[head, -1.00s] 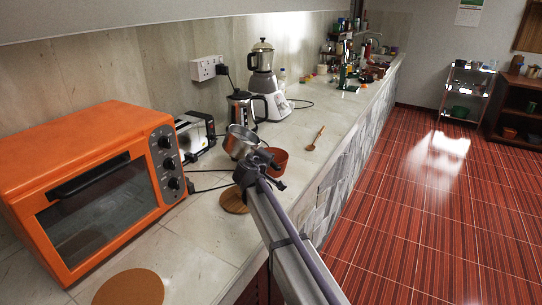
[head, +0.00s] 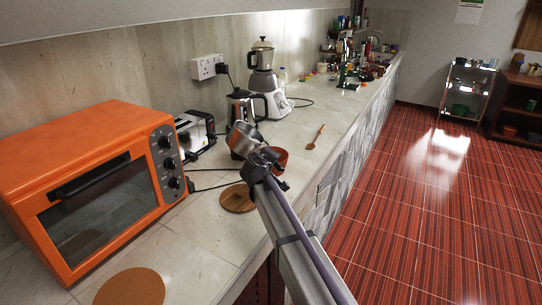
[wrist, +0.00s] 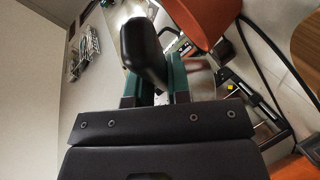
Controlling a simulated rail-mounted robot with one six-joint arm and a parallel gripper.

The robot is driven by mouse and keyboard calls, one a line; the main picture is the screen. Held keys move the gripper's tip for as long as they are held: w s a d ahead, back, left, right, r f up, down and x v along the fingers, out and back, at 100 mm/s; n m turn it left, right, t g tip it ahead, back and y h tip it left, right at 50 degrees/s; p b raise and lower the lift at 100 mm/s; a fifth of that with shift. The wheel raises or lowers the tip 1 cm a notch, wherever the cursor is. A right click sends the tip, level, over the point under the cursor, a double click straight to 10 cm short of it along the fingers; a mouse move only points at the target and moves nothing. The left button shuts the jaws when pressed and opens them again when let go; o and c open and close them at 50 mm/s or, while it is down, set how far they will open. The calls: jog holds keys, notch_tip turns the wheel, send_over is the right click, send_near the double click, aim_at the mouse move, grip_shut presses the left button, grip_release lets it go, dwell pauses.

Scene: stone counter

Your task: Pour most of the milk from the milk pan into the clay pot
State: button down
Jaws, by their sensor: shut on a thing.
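The metal milk pan (head: 242,138) is held above the counter, strongly tilted, partly hidden by my gripper in the head view. My gripper (head: 264,162) is shut on the pan's black handle (wrist: 146,48), which shows between the green fingers (wrist: 155,78) in the wrist view. The terracotta clay pot (head: 282,157) stands on the counter just right of and behind my gripper, mostly covered by it. Part of the pot also shows at the top of the wrist view (wrist: 203,18). No milk is visible, and the inside of the pot is hidden.
An orange oven (head: 95,190) is at left. A round wooden board (head: 237,198) lies in front of my gripper. A wooden spoon (head: 317,137) lies at right.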

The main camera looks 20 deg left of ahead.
jog(key=shift+w+d+m+g+y+p, duration=0.15)
jog(key=shift+d+m+g+y+p, duration=0.2)
jog(key=shift+m, duration=0.25)
dwell(0.6)
jog(key=shift+a+f+m+g+y+b, duration=0.1)
jog(key=shift+f+m+g+y+b, duration=0.25)
jog(key=shift+f+m+b, duration=0.35)
jog(key=shift+d+f+m+g+y+b, duration=0.1)
jog(key=shift+f+m+g+y+b, duration=0.3)
jog(key=shift+f, duration=0.65)
jog(key=shift+a+f+m+g+y+b, duration=0.1)
jog(key=shift+f+m+g+y+b, duration=0.1)
jog(key=shift+f+m+y+b, duration=0.4)
dwell(4.0)
jog(key=shift+f, duration=0.25)
